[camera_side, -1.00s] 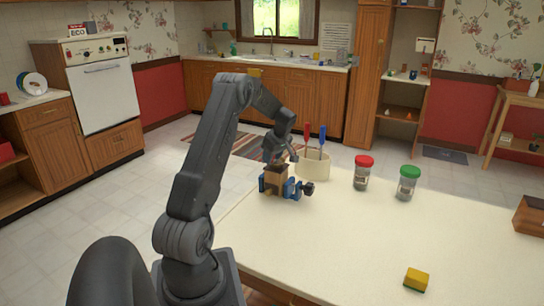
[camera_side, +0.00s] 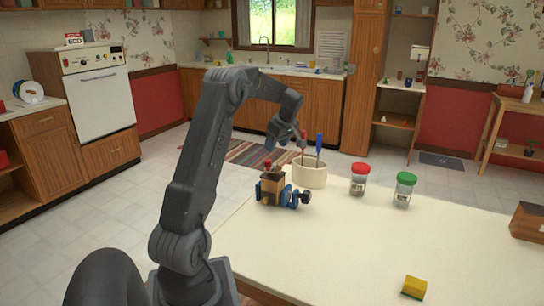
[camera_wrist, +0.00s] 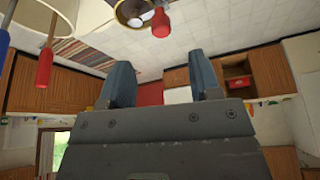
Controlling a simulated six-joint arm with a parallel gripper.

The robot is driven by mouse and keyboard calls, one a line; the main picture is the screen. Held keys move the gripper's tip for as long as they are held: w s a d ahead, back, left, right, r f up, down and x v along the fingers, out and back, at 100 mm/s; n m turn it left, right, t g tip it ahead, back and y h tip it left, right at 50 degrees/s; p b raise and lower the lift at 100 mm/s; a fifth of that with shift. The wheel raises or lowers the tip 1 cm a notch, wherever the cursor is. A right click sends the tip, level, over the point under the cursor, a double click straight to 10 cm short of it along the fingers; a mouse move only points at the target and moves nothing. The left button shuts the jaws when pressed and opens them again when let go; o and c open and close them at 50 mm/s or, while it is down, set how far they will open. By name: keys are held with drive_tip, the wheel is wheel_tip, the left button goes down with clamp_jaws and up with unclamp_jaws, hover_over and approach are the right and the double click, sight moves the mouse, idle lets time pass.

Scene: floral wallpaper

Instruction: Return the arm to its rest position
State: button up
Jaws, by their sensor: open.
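The white crock (camera_side: 310,176) holds a red-handled and a blue-handled tool close to my gripper. A red-lidded jar (camera_side: 359,182), a green-lidded jar (camera_side: 404,192), a yellow sponge (camera_side: 414,287) and a wooden box (camera_side: 528,222) stand on the table (camera_side: 340,250).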

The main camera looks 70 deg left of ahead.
drive_tip(key=w+d+r+m+t, duration=0.15)
drive_tip(key=d+r+m, duration=0.4)
drive_tip(key=d, duration=0.75)
drive_tip(key=w+d+r+m+t, duration=0.15)
drive_tip(key=d+r+m, duration=0.4)
drive_tip(key=d, duration=0.75)
drive_tip(key=s+d+f+m+t+h, duration=0.1)
drive_tip(key=s+d+m+t+h, duration=0.1)
drive_tip(key=s+d+m, duration=0.4)
drive_tip(key=s+d+f+m+t+h, duration=0.1)
drive_tip(key=s+d+m, duration=0.5)
drive_tip(key=d, duration=0.8)
drive_tip(key=s+f+t, duration=0.1)
drive_tip(key=s, duration=0.2)
drive_tip(key=shift+s+d+m+t+h, duration=0.15)
drive_tip(key=shift+d+m+t+h, duration=0.15)
drive_tip(key=shift+d+h, duration=0.1)
